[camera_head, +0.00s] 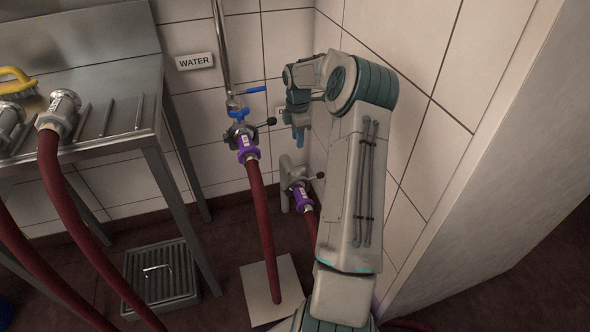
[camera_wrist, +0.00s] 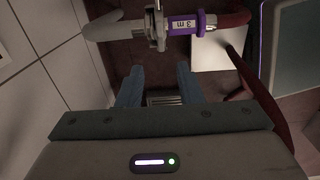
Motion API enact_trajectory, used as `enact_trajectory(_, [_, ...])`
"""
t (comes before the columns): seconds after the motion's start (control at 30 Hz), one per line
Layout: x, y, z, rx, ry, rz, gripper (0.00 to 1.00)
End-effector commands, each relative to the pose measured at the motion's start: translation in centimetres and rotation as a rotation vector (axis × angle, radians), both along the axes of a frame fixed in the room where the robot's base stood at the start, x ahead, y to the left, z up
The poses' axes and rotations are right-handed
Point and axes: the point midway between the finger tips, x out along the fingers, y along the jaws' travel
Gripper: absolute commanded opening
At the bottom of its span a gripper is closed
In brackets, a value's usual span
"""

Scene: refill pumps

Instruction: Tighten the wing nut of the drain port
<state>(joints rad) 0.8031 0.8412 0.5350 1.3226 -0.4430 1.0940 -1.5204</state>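The drain port (camera_head: 287,180) is the lower grey pipe at the wall, with a clamp joining it to a hose end with a purple collar (camera_head: 301,196). A dark knob on a stem, seemingly the wing nut (camera_head: 320,175), sticks out to the right of the clamp. In the wrist view the pipe (camera_wrist: 105,27), the clamp (camera_wrist: 158,22) and the purple collar marked "3 m" (camera_wrist: 185,23) cross the top; the nut's wings are not clear there. My gripper (camera_head: 299,142) points down above the port. Its blue fingers (camera_wrist: 158,75) are apart and empty, short of the clamp.
The water port (camera_head: 238,130) with blue handles and a red hose (camera_head: 263,230) is left of my gripper. A steel table (camera_head: 130,130) with hose ends stands further left. A floor drain grate (camera_head: 162,275) lies below. The tiled wall is close on the right.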

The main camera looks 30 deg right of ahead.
Motion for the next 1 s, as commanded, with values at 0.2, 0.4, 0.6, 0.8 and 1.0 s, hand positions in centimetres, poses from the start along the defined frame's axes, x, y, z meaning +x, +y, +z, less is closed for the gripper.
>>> enact_trajectory(0.2, [-0.1, 0.0, -3.1, 0.004, 0.003, 0.001, 0.33])
enact_trajectory(0.4, [-0.1, 0.1, -7.5, 0.004, 0.004, 0.002, 0.33])
enact_trajectory(0.6, [0.0, 0.2, -11.3, 0.003, 0.002, 0.003, 0.33])
enact_trajectory(0.8, [0.0, 0.2, -13.3, 0.003, 0.002, 0.003, 0.33])
enact_trajectory(1.0, [0.0, 0.2, -13.7, 0.001, 0.001, 0.003, 0.33])
